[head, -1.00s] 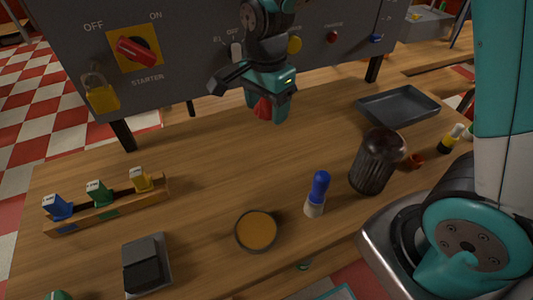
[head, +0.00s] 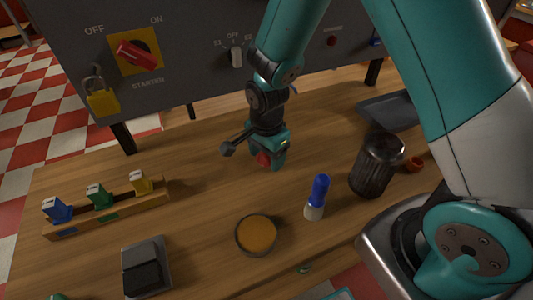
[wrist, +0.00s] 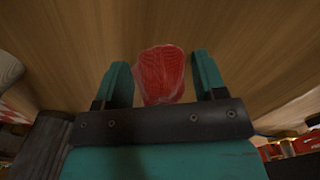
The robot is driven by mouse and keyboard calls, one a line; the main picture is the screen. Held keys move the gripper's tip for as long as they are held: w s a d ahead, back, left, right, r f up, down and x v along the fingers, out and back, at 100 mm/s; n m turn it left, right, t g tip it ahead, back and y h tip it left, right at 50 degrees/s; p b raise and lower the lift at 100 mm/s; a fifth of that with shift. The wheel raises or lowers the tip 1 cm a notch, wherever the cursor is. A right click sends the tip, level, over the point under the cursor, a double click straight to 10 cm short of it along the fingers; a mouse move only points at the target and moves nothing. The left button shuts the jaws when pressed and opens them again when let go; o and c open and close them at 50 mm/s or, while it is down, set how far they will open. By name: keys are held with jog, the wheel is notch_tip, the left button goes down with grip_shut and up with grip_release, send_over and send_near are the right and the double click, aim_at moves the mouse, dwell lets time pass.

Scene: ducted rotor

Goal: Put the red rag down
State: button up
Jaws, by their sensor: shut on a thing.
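The red rag (head: 263,159) is held in my gripper (head: 270,162), over the middle of the wooden table (head: 205,185). In the wrist view the rag (wrist: 161,76) shows as a bunched red lump between the two teal fingers of my gripper (wrist: 160,70). The bare wood grain of the table lies beyond it. My gripper is shut on the rag and partly hides it in the head view. I cannot tell whether the rag touches the table.
A round tin of orange-brown stuff (head: 257,235), a blue-capped bottle (head: 317,197) and a dark ribbed canister (head: 376,166) stand to the front and right. A rack (head: 110,208) with coloured blocks is at left. A grey switch panel (head: 200,45) rises behind. Bare wood surrounds the gripper.

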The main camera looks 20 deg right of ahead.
jog(key=shift+f, duration=0.2)
jog(key=o, duration=1.1)
jog(key=shift+o, duration=0.2)
jog(key=shift+r, duration=0.1)
notch_tip(320, 180, up, 12)
jog(key=shift+f, duration=0.1)
jog(key=s+a+r+n+y, duration=0.2)
jog(key=s+r+n, duration=0.3)
jog(key=s+n, duration=0.4)
jog(key=s+a+r+n+y, duration=0.2)
jog(key=s+r+n, duration=0.4)
jog(key=s+n, duration=0.3)
jog(key=n, duration=0.2)
jog(key=shift+s+a+r+n, duration=0.25)
jog(key=shift+s+a+n, duration=0.05)
jog(key=shift+n, duration=0.1)
